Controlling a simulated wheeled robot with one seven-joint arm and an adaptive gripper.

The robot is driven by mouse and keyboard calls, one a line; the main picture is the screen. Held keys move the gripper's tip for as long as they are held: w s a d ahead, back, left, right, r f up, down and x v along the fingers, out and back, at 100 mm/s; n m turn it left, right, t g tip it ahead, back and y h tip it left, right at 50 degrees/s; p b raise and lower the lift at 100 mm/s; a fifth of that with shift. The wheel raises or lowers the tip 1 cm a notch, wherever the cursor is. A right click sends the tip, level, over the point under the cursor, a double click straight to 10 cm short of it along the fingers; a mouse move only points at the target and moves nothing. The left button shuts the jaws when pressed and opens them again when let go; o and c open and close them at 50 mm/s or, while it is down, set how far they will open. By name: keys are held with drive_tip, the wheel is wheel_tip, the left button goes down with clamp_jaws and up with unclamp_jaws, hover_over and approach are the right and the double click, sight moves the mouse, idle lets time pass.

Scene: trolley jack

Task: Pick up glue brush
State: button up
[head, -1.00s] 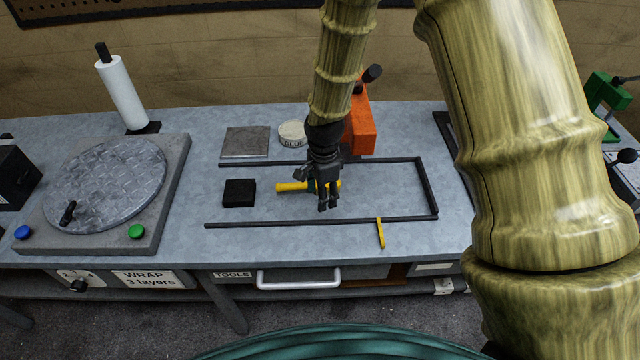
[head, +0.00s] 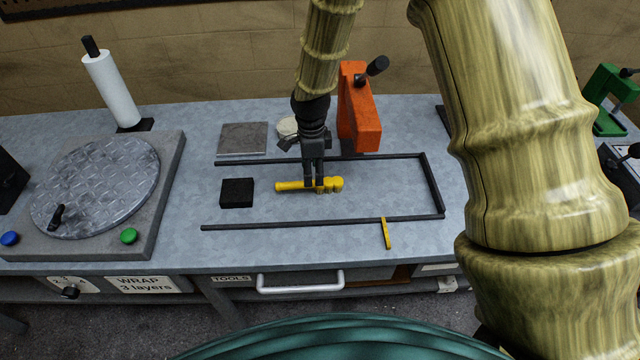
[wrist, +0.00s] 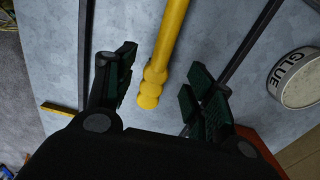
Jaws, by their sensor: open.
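A yellow rod-shaped tool with a rounded, knobbed end (head: 290,186) lies on the bench inside the black U-shaped frame. It looks like the glue brush, but I see no bristles. My gripper (head: 314,187) is over it, pointing down, with the fingertips at its middle in the head view. In the wrist view, my gripper (wrist: 160,88) is open and the yellow tool (wrist: 170,40) runs between the two fingers, its knobbed end near the palm. I see a gap on both sides of it. Its far end is cut off in the wrist view.
The glue tin (wrist: 298,78) stands to the right in the wrist view; my gripper partly hides it (head: 287,128) in the head view. An orange clamp-like block (head: 360,115) stands behind the black frame (head: 320,222). A black block (head: 237,193) and yellow strip (head: 386,233) lie nearby.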

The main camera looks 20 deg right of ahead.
sight(313, 181)
drive_tip(key=shift+f+p, duration=1.15)
drive_tip(key=shift+f, duration=1.55)
clamp_jaws()
